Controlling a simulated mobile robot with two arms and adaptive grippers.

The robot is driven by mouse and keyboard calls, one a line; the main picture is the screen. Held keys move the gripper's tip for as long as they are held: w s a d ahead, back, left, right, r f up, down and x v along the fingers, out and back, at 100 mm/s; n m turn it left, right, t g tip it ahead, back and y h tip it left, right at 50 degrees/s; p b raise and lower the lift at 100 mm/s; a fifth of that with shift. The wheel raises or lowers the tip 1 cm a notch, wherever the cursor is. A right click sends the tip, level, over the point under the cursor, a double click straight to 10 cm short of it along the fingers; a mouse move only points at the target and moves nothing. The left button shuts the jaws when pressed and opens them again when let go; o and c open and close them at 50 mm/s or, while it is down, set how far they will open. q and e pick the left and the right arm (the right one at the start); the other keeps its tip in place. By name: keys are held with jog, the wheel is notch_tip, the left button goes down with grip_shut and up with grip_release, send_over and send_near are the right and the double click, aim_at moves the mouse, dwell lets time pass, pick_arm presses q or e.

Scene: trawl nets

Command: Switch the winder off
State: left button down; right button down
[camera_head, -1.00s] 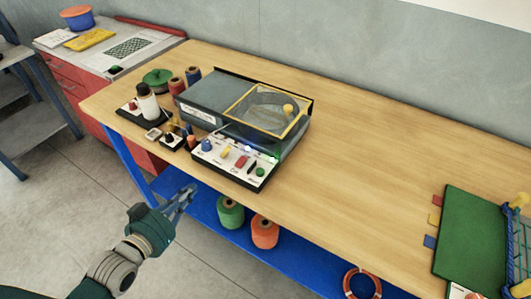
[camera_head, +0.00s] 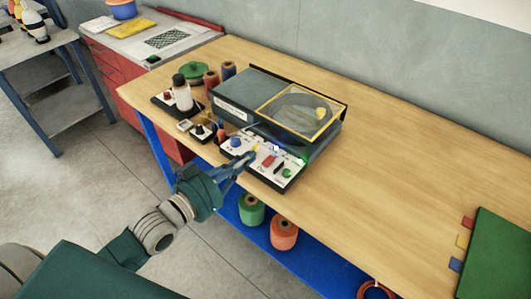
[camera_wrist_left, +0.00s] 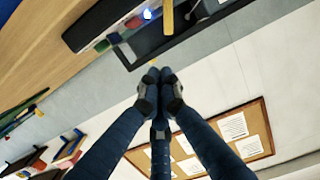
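The winder (camera_head: 235,90) is a grey machine on the wooden bench, with a clear yellow-framed cover (camera_head: 300,105) over its right part. Its front control panel (camera_head: 262,172) carries a blue knob (camera_head: 235,142), a red switch (camera_head: 268,161), a black lever (camera_head: 279,167) and a green button (camera_head: 287,173). A whitish-blue light (camera_head: 275,149) glows there, beside a green glow. My left gripper (camera_head: 250,157) has its tips over the panel, near a yellow control; contact cannot be told. In the left wrist view, its fingertips (camera_wrist_left: 160,75) are together with nothing visible between them. My right gripper is out of view.
A white bottle (camera_head: 182,95) and small control boxes stand left of the winder, with thread spools (camera_head: 211,80) behind. A green board (camera_head: 495,250) lies at the right. The bench between is clear. Green and orange spools (camera_head: 284,234) sit on the blue shelf below.

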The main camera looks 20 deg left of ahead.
pick_arm(q)
jog(key=p, duration=0.1)
send_over(265, 161)
jog(key=shift+s+f, duration=0.2)
jog(key=shift+s, duration=0.15)
jog(key=f, duration=0.2)
jog(key=shift+w+f, duration=0.3)
jog(key=shift+f, duration=0.85)
jog(key=shift+d, duration=0.1)
